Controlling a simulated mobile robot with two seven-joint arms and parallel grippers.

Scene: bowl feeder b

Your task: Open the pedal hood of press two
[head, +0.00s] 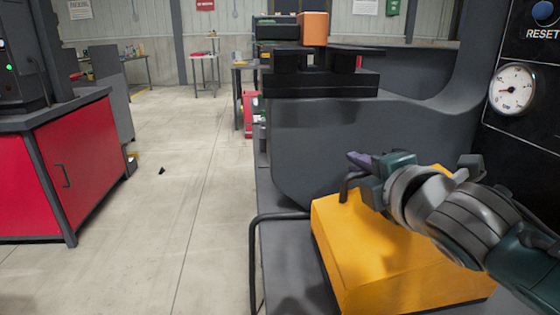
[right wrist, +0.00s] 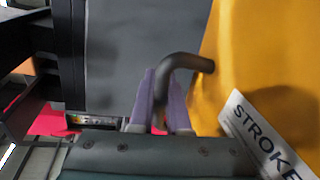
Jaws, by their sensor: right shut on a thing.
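The yellow pedal hood (head: 385,255) sits low beside the grey press body, and its top and front look level and closed down. A dark bent bar handle (head: 344,189) stands on its left edge. My right gripper (head: 354,168) reaches in from the right with its purple fingers at this handle. In the right wrist view the two purple fingers (right wrist: 162,100) are shut on the dark handle (right wrist: 185,64), which curves into the yellow hood (right wrist: 265,50). A white label reading "STROKE" (right wrist: 265,138) is on the hood. My left gripper is not in view.
The grey press body (head: 350,130) rises behind the hood. A gauge (head: 511,89) and RESET button (head: 543,13) are at the upper right. A dark rail (head: 253,255) runs left of the hood. A red cabinet (head: 70,160) stands far left, with open floor (head: 185,180) between.

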